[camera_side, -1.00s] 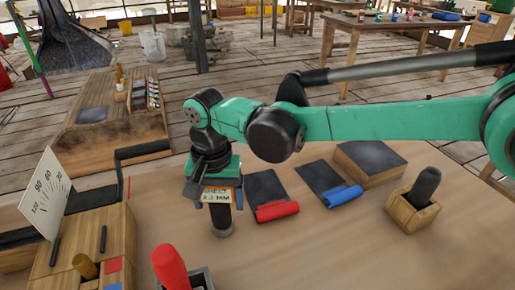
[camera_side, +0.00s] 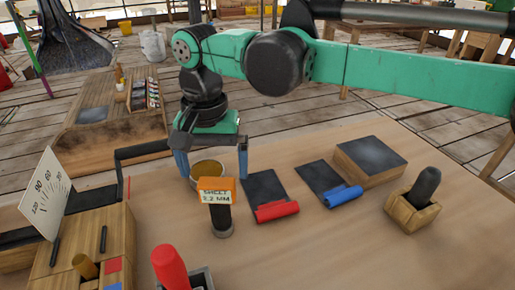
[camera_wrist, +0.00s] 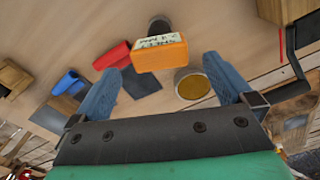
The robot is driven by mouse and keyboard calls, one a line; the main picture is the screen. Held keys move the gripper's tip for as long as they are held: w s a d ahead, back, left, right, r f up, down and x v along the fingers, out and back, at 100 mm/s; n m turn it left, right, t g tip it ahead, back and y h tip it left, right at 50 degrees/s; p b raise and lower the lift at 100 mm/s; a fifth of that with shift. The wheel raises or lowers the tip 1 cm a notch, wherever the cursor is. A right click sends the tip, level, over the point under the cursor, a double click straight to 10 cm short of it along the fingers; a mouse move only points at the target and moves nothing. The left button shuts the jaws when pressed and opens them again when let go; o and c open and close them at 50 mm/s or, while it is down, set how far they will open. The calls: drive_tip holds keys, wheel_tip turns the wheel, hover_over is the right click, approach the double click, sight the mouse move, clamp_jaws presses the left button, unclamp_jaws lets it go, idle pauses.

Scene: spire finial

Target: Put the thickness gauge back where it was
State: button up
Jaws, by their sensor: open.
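The thickness gauge, an orange block (camera_side: 216,184) with a pale label reading "SHEET" and what looks like 2.2 MM, tops a dark handle upright on a small round grey foot on the table. In the wrist view its orange top (camera_wrist: 160,55) lies just beyond and between my fingertips. My gripper (camera_side: 212,176) is open, its two blue fingers spread wide and empty, above and behind the gauge in the side view. It also shows in the wrist view (camera_wrist: 163,70). The fingers look apart from the gauge.
A round tin with yellow-brown contents (camera_side: 208,168) stands behind the gauge. Dark sheets with a red roll (camera_side: 277,211) and a blue roll (camera_side: 343,196) lie to the right. A wooden holder (camera_side: 411,212) with a dark knob stands farther right; a wooden dial device (camera_side: 80,245) is left.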

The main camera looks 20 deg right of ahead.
wheel_tip(320, 180, up, 4)
drive_tip(key=shift+r, duration=0.15)
drive_tip(key=shift+d+r, duration=0.15)
drive_tip(key=shift+r, duration=0.05)
drive_tip(key=s+d+n+t+y, duration=0.1)
drive_tip(key=s+d+n+t, duration=0.1)
drive_tip(key=d, duration=0.8)
drive_tip(key=s+d+n+t, duration=0.1)
drive_tip(key=s+d+t, duration=0.15)
drive_tip(key=d, duration=0.85)
drive_tip(key=s+d+f+n+t+h, duration=0.1)
drive_tip(key=s+d+f+t, duration=0.1)
drive_tip(key=s+d+f, duration=0.2)
drive_tip(key=shift+s+d+f+n+t, duration=0.35)
drive_tip(key=shift+s+d+f, duration=0.1)
drive_tip(key=shift+d, duration=0.55)
